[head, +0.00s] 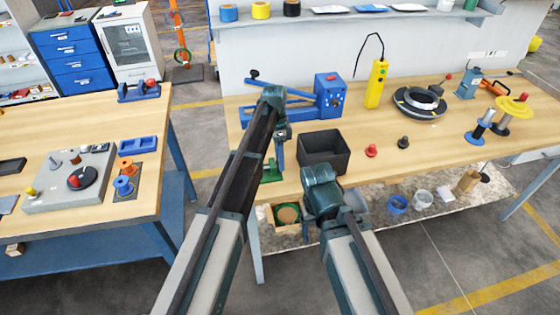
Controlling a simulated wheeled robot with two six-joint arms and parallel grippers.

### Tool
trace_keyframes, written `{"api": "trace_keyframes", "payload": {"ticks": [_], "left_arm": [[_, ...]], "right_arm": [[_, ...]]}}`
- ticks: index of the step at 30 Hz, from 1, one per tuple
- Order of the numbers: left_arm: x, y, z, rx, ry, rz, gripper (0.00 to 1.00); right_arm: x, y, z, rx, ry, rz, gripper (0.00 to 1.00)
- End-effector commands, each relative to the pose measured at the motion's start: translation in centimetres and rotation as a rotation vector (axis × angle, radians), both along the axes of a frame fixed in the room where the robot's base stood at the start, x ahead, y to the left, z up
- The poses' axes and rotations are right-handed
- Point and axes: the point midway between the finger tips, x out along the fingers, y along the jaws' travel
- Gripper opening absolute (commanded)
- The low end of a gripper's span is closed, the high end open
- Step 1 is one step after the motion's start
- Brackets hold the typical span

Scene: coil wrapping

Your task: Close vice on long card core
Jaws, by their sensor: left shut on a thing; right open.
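A small green fixture (270,174), which looks like a vice, stands at the front left edge of the right-hand workbench. It is partly covered by my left arm. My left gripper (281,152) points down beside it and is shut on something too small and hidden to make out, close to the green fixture. I cannot pick out a long card core in this view. My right gripper (322,192) is open, in front of the bench edge near the black bin; its fingers are mostly hidden behind its own wrist.
A blue machine (329,97) with a long lever stands behind my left gripper. A black bin (324,153) sits right of the green fixture. Red (371,150) and black (403,142) knobs, a yellow pendant (376,84) and a black coil (419,102) are further right. The bench's front middle is clear.

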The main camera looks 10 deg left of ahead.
Motion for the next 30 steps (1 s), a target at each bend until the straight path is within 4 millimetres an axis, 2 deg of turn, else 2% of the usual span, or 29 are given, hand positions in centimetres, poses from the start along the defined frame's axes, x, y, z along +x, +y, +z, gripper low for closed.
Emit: {"api": "trace_keyframes", "payload": {"ticks": [1, 2, 6, 20, 26, 30], "left_arm": [[0.0, -0.1, 0.0, -0.001, 0.000, -0.001, 0.00], [0.0, -0.1, 0.0, -0.001, -0.001, -0.001, 0.50], [0.0, 0.0, 0.0, -0.001, -0.001, -0.001, 0.75], [0.1, 0.0, 0.5, 0.000, -0.001, -0.001, 0.76], [0.6, 0.2, 2.1, 0.000, -0.001, -0.001, 0.76], [1.2, 0.3, 4.0, 0.000, -0.001, -0.001, 0.76]], "right_arm": [[0.0, 0.0, 0.0, 0.000, 0.000, 0.000, 0.76], [0.0, 0.0, 0.0, 0.000, 0.000, 0.000, 0.76], [0.0, 0.0, 0.0, 0.000, 0.000, 0.000, 0.76], [0.0, 0.0, 0.5, 0.000, 0.000, 0.000, 0.76], [0.0, 0.0, 2.1, 0.000, 0.000, 0.000, 0.76], [0.0, 0.0, 4.0, 0.000, 0.000, 0.000, 0.76]]}}
